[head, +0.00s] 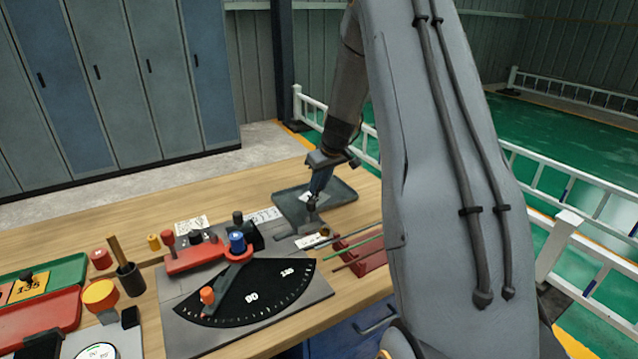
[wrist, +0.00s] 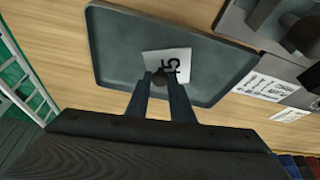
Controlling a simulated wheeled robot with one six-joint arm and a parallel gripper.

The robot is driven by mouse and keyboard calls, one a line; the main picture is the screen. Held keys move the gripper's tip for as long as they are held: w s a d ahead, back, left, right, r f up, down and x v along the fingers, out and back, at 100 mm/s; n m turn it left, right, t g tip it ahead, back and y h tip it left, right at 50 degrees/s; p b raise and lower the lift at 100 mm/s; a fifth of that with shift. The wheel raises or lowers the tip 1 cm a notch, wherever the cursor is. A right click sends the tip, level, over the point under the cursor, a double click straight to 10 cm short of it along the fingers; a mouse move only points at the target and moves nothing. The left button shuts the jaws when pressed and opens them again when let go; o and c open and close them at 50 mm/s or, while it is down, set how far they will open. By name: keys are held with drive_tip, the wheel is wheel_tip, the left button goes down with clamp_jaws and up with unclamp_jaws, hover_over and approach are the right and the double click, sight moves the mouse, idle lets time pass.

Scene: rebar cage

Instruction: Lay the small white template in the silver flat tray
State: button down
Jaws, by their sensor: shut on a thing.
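The silver flat tray (head: 343,193) is a shallow grey tray with a raised rim on the wooden bench; it fills the upper middle of the wrist view (wrist: 115,50). The small white template (wrist: 181,60) bears dark figures and a dark knob, and shows as a white patch in the head view (head: 307,197). My gripper (wrist: 160,80) is shut on the template's knob, with the template over the tray floor, inside its rim as seen from the wrist. I cannot tell whether it touches the floor. My gripper (head: 317,193) partly covers it in the head view.
A black angle dial plate (head: 250,300) and a red holder (head: 195,257) stand left of the tray. A red rack (head: 362,255) with thin rods lies in front. White labels (wrist: 262,87) lie beside the tray. Bare wood (head: 230,192) is left of the tray.

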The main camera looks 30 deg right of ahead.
drive_tip(key=shift+f, duration=0.1)
drive_tip(key=c, duration=1.5)
unclamp_jaws()
drive_tip(key=shift+c, duration=0.2)
drive_tip(key=shift+r, duration=0.35)
drive_tip(key=b+v, duration=0.3)
drive_tip(key=v, duration=0.8)
drive_tip(key=shift+s+r, duration=0.2)
drive_tip(key=shift+r, duration=0.05)
drive_tip(key=shift+d, duration=0.1)
